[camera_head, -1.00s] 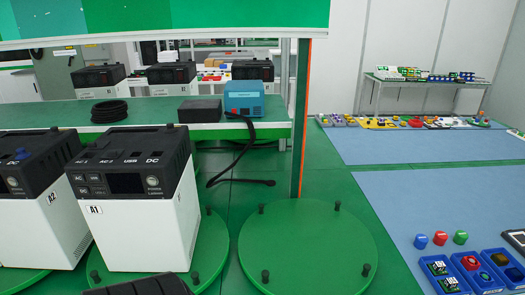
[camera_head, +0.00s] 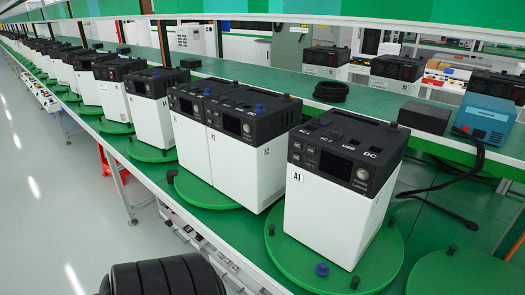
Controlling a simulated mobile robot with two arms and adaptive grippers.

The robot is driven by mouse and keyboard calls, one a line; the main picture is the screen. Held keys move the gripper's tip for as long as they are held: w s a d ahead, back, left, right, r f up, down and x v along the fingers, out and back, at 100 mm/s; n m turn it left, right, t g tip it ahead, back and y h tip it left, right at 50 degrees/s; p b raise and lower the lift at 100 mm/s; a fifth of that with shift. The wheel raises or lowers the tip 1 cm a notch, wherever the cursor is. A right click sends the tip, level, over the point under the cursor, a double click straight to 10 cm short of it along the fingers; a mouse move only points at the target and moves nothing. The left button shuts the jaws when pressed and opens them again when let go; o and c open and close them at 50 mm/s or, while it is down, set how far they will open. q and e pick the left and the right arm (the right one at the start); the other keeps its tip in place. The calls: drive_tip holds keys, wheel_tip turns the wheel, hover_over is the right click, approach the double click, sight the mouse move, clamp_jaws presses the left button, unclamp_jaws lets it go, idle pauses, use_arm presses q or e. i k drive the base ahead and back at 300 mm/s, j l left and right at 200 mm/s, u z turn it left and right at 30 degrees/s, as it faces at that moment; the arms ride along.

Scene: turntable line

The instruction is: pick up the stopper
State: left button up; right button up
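A small blue stopper-like knob (camera_head: 321,269) rests on the green turntable (camera_head: 290,262) at the front foot of the white and black unit A1 (camera_head: 335,195). Another blue knob (camera_head: 259,109) sits on the black top of unit A2 (camera_head: 236,165), behind and left of A1. A smaller blue knob (camera_head: 207,92) shows on the top of the unit beyond it. I cannot tell from the picture which knob is the task's stopper.
Similar units stand along the green line toward the far left. Black pegs, such as one by A1 (camera_head: 355,282), rise from the turntables. A blue box (camera_head: 485,118), a black box (camera_head: 425,117) and a coiled cable (camera_head: 331,91) lie on the rear bench. The left aisle is clear.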

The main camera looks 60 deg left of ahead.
sight(323, 270)
drive_tip(key=u, duration=1.3)
